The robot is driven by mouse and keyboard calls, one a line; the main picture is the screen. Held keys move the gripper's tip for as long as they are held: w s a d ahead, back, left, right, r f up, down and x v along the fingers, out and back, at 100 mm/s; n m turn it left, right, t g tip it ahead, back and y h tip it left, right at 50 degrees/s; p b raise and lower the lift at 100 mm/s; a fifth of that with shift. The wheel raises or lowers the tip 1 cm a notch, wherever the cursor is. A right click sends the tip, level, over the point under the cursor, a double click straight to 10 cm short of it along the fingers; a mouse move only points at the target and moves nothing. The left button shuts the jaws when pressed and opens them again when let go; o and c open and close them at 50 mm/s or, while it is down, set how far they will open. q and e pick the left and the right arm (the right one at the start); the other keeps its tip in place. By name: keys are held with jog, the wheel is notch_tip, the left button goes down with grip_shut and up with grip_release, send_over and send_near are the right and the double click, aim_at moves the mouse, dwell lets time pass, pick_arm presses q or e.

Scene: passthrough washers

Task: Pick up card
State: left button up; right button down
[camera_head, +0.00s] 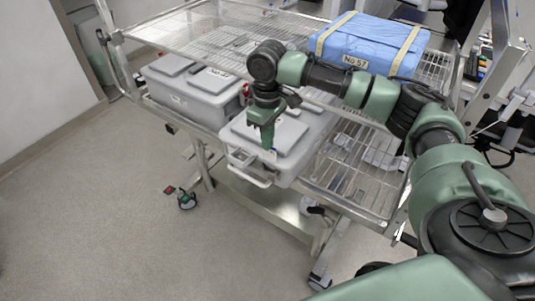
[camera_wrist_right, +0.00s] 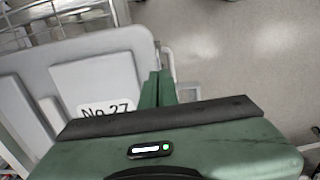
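My right gripper (camera_head: 268,138) points down over the front of a grey lidded container on the cart's lower shelf. In the right wrist view, its two green fingers (camera_wrist_right: 159,88) are together, with no gap and nothing clearly held between them. A white card marked "No 27" (camera_wrist_right: 105,108) lies on the grey container (camera_wrist_right: 85,55), left of the fingers and apart from them in the picture. Its lower part is hidden by the gripper body. In the head view the card cannot be made out clearly behind the gripper. My left gripper is not in view.
The metal wire cart (camera_head: 330,190) has a blue wrapped box labelled "No 57" (camera_head: 370,45) on its upper shelf. Another grey container (camera_head: 190,95) stands to the left on the lower shelf. The front container has a handle (camera_head: 250,176). Floor to the left is clear.

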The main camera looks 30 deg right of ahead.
notch_tip(320, 180, up, 14)
jog(key=b, duration=0.1)
jog(key=shift+f, duration=0.25)
jog(key=shift+w, duration=0.1)
